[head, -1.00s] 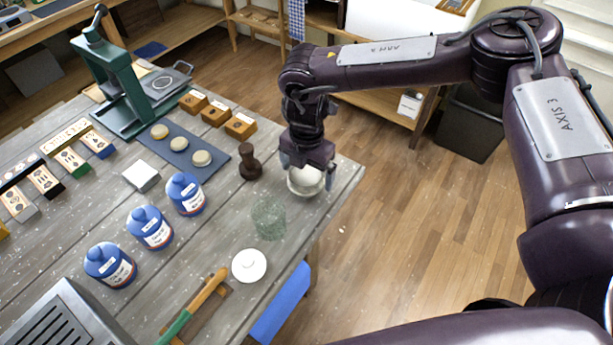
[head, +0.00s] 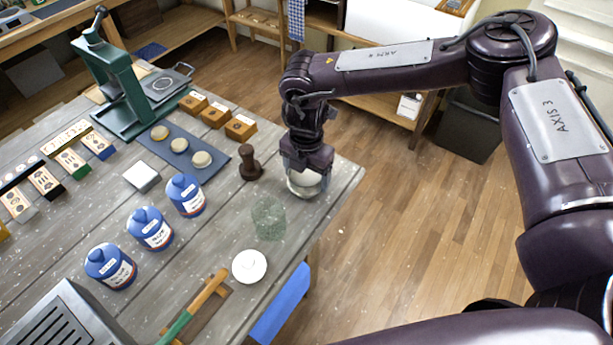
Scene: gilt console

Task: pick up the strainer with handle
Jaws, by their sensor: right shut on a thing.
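My right gripper (head: 305,172) is at the right corner of the grey wooden table (head: 330,205). It points down onto a round, pale, bowl-shaped thing (head: 304,190), which I take to be the strainer. The gripper is shut on it, at the far side of its rim. The gripper body hides the upper part of this thing, and I cannot make out its handle. It looks to be at or very near the table top. My left gripper is not in view.
A dark wooden tamper-like piece (head: 250,163) stands just left of the gripper. A green glass (head: 268,219) and a white round dish (head: 249,266) are nearer. Several blue jars (head: 150,229) stand further left. The table's right edge is close to the gripper.

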